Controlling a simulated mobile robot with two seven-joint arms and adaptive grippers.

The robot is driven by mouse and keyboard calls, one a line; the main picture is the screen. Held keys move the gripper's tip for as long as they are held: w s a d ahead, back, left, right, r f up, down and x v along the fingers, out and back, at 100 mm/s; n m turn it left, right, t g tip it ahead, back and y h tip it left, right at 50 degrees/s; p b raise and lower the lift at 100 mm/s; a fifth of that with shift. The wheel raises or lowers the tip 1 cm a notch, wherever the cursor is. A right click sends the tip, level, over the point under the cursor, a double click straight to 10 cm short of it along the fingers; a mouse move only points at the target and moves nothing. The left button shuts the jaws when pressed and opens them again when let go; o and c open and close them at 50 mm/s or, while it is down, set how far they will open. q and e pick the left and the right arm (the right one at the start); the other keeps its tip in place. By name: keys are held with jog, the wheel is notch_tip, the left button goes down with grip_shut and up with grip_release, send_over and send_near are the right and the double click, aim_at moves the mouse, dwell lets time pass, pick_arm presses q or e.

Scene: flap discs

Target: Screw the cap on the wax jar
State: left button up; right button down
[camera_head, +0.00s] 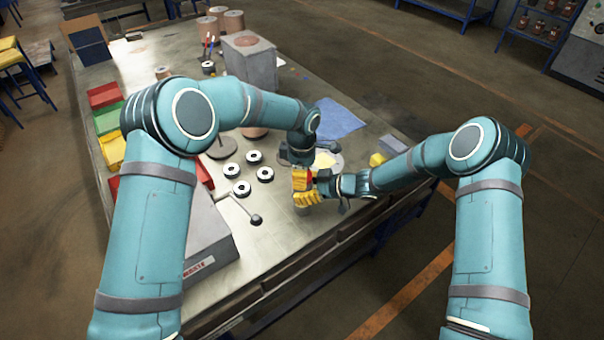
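My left gripper (301,180) points down near the table's front right edge, its yellow fingers just above those of my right gripper (306,198). My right gripper reaches in from the right and points left. A small red patch (309,175) shows between the two grippers; I cannot tell whether it is part of the cap, the jar or a gripper. The wax jar and its cap cannot be made out clearly; the fingers cover the spot where the two grippers meet. Whether either gripper is shut on something is too small to tell.
The grey workbench (290,235) holds several black-and-white discs (242,189). A pale round plate (333,169) with something yellow lies behind the grippers, near a blue cloth (338,120) and a yellow block (377,160). Coloured bins (108,122) and a grey waste box (212,262) stand left.

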pick_arm(q)
jog(key=m, duration=0.4)
jog(key=shift+m, duration=0.4)
jog(key=m, duration=0.5)
jog(key=o, duration=1.2)
jog(key=shift+o, duration=0.2)
jog(key=shift+r, duration=2.25)
jog(key=shift+o, duration=0.2)
